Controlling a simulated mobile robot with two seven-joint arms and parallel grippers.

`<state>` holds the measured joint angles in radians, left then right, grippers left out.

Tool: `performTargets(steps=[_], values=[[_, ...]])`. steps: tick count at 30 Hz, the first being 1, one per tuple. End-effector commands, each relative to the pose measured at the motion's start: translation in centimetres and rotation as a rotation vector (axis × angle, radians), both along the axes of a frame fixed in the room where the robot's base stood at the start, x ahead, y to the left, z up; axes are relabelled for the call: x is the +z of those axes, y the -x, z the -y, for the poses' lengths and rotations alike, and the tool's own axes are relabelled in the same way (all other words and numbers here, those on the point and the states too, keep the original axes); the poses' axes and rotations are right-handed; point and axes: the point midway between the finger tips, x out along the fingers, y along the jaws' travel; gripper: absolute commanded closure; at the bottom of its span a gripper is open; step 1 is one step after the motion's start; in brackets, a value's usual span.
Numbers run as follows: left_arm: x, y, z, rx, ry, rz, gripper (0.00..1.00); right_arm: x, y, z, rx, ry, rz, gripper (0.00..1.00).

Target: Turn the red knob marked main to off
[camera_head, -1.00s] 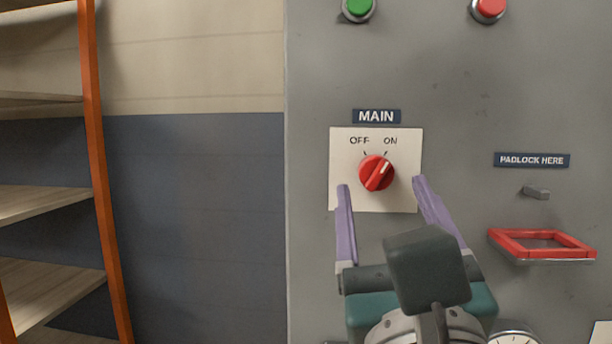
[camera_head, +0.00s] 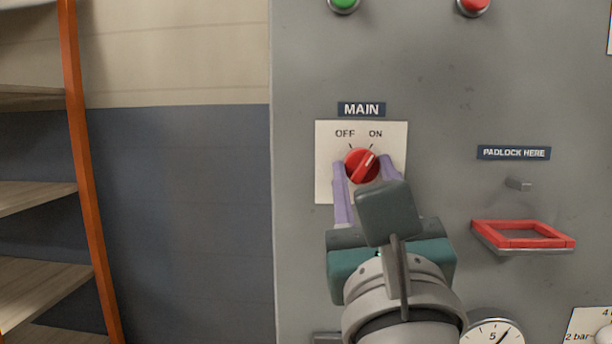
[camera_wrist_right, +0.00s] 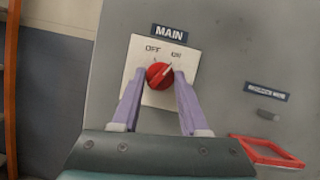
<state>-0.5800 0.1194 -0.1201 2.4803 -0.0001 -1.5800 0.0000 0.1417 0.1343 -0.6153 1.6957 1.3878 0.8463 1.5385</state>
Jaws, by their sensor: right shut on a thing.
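The red knob (camera_head: 362,166) sits on a white plate (camera_head: 328,187) under the MAIN label (camera_head: 361,109) on a grey panel. Its pale pointer line leans up and right, toward ON. My right gripper (camera_head: 365,170) has its two purple fingers on either side of the knob, shut on it. The wrist view also shows the knob (camera_wrist_right: 159,76) between the fingertips (camera_wrist_right: 159,78). The knob's lower edge is partly hidden by my gripper in the head view. My left gripper is not in view.
A red frame-shaped bracket (camera_head: 483,236) and a small grey peg (camera_head: 518,184) under the PADLOCK HERE label stick out at the right. Green (camera_head: 344,4) and red (camera_head: 473,6) buttons are above. A gauge (camera_head: 493,335) is low right. An orange-posted shelf (camera_head: 84,170) stands left.

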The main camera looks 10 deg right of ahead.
Motion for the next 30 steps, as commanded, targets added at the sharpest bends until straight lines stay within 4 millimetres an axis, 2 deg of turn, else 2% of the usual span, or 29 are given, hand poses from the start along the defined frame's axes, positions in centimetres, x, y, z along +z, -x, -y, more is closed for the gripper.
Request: performTargets(steps=[1,6,20,30], values=[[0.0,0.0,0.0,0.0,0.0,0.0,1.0,0.0,0.0,0.0,0.0,0.0,0.0,0.84],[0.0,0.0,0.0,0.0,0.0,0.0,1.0,0.0,0.0,0.0,0.0,0.0,0.0,1.0],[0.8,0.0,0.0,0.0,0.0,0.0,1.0,0.2,0.0,0.1,0.0,0.065,-0.02,1.0],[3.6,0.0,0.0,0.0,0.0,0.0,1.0,0.6,0.1,0.3,-0.001,0.315,-0.093,1.0]])
